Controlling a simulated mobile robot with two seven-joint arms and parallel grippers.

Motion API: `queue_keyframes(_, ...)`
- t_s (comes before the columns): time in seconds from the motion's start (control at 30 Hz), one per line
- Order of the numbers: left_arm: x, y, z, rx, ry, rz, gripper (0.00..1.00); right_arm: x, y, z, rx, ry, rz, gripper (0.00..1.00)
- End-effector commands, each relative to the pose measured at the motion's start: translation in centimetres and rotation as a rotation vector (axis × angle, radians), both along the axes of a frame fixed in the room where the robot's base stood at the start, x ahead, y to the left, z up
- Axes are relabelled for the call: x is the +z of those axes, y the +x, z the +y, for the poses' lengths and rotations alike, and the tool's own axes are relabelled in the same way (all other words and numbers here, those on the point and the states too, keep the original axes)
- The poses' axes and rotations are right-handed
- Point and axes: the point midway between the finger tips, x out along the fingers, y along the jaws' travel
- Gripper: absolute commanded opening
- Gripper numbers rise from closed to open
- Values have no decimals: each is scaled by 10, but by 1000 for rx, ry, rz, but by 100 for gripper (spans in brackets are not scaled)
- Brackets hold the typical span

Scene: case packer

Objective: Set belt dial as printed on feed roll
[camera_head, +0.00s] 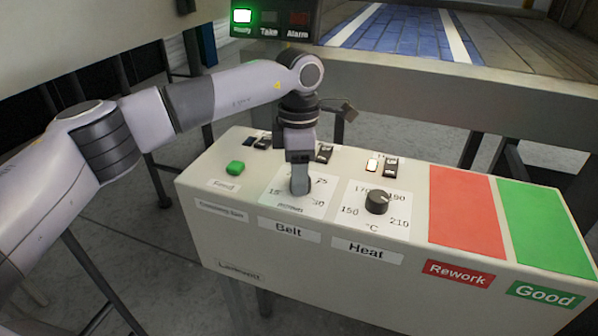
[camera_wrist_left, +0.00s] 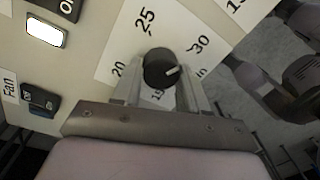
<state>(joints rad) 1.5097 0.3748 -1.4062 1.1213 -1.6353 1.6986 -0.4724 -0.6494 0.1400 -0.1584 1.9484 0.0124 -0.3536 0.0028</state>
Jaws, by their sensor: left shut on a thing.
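My left gripper (camera_head: 300,186) points down over the Belt dial's scale plate (camera_head: 287,205) on the beige control box and is shut on the belt dial. In the left wrist view the black round belt dial (camera_wrist_left: 158,66) sits between the two fingers. Its white mark points right and slightly up, a little below the printed 30. The numbers 20, 25 and 30 show around it; the 15 is partly covered. In the head view the gripper hides most of the dial. I cannot make out a feed roll or its print. My right gripper is not in view.
The Heat dial (camera_head: 378,202) stands close to the right of my left gripper. A green button (camera_head: 235,168) and several rocker switches are nearby. Red Rework (camera_head: 467,210) and green Good (camera_head: 545,230) areas lie to the right. A blue belt (camera_head: 400,35) runs behind. The Ready lamp (camera_head: 241,16) glows green.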

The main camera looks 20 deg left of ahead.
Motion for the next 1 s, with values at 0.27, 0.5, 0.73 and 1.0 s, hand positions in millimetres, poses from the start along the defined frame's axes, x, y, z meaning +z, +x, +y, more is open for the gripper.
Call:
queue_keyframes(0.27, 1, 1, 0, -71, 0, -1, 13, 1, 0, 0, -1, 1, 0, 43)
queue_keyframes(0.5, 1, 1, 0, -82, 0, -1, 13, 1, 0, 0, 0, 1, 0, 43)
queue_keyframes(0.73, 1, 1, 0, -82, 0, -2, 46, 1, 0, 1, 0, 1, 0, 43)
queue_keyframes(1.0, 1, 0, 0, -80, 0, -1, 68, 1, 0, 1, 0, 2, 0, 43)
